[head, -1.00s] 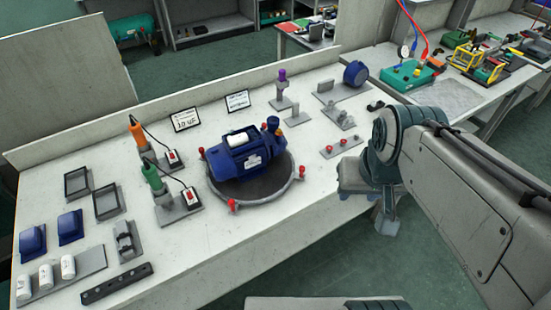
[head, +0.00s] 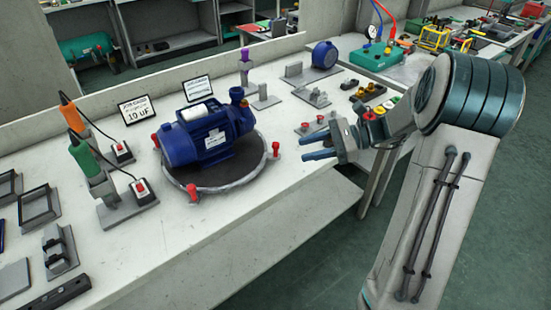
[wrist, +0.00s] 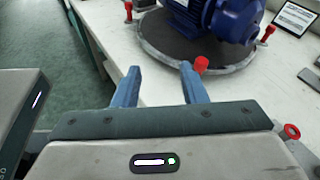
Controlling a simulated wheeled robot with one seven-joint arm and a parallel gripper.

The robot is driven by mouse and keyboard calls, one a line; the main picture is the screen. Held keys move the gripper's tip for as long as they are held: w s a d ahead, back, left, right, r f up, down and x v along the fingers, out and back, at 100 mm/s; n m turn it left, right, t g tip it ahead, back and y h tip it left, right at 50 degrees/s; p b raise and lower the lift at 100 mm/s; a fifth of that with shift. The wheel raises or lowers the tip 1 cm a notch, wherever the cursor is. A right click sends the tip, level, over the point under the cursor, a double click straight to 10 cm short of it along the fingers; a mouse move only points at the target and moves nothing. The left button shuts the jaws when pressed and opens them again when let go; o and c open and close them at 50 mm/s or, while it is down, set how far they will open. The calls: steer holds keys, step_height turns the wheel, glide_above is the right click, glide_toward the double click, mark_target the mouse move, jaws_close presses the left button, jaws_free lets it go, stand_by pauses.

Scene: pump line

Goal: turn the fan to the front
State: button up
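The blue pump (head: 205,133) lies on a round dark turntable (head: 225,180) on the bench. Its port end points to the back right. The opposite motor end, where a fan cover would sit, is at the left; no fan itself shows clearly. Red knobs stand around the rim, one at the right (head: 276,149) and one at the front (head: 192,192). My gripper (head: 304,148) is open and empty, just right of the right knob, fingers pointing left. In the wrist view a red knob (wrist: 201,64) appears just right of the right fingertip; contact cannot be told.
Tools in stands (head: 95,165) and switch boxes are left of the turntable. A label sign (head: 138,110) stands behind it. Small parts on a grey plate (head: 312,97) and red-topped pieces lie at the back right. The bench front before the turntable is clear.

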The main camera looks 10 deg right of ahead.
mark_target(275, 143)
steer(key=w+d+f+m+t+y+b, duration=0.1)
steer(key=w+d+f, duration=0.1)
steer(key=w+d+f+m+t+y+b, duration=0.1)
steer(key=w+d+f+m+t, duration=0.1)
steer(key=d, duration=0.1)
steer(key=shift+w+d+f+y, duration=0.1)
steer(key=shift+f+y, duration=0.3)
steer(key=b+x, duration=0.1)
steer(key=x, duration=1.2)
steer(key=shift+w+a, duration=0.2)
steer(key=shift+a, duration=0.1)
